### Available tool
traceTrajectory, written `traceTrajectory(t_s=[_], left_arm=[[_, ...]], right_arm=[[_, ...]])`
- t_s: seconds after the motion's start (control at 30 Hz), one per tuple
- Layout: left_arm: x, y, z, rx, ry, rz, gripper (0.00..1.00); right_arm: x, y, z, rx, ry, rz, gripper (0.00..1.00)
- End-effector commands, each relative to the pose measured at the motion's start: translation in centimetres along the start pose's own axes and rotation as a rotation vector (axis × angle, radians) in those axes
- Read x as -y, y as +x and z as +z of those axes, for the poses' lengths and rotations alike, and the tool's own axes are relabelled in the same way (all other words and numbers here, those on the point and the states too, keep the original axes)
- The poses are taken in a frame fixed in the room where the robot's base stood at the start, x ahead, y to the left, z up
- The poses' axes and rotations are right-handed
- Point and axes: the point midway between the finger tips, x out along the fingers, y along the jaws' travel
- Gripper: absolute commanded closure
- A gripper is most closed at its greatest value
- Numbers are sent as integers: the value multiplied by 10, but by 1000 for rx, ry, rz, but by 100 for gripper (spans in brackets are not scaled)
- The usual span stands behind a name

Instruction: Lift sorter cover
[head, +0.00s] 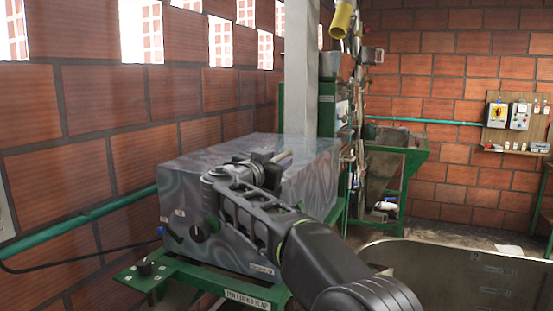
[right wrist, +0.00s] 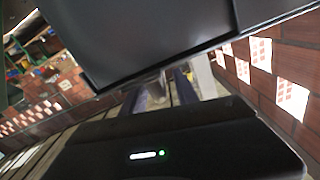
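A grey metal box-shaped cover (head: 185,190) with a swirled sheen sits on a green frame (head: 180,277) against the brick wall. It looks closed, and its top is level. My right gripper (head: 284,157) is over the cover's top, in front of it from the head camera. My arm hides part of the top and front. Contact between gripper and cover cannot be made out. In the right wrist view, the gripper's fingers (right wrist: 168,90) are partly hidden between dark surfaces, so their opening is unclear. My left gripper is not in view.
A black knob (head: 198,232) and a blue-ended lever (head: 162,231) are on the box's front. A pale post (head: 299,75) stands right behind it. A green machine (head: 400,160) is farther back. A switch board (head: 510,125) hangs on the right wall.

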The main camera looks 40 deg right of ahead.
Motion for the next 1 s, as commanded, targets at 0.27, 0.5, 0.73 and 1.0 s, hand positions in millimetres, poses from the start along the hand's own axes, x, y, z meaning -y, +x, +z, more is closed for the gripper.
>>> traceTrajectory(t_s=[0.27, 0.5, 0.73, 1.0], left_arm=[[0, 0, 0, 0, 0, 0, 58], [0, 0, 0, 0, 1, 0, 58], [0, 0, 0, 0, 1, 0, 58], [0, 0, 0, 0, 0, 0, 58]], right_arm=[[0, 0, 0, 0, 0, 0, 85], [0, -1, 0, 0, 0, -1, 100], [1, -1, 0, 0, 0, -2, 100], [1, -1, 0, 0, 1, -2, 100]])
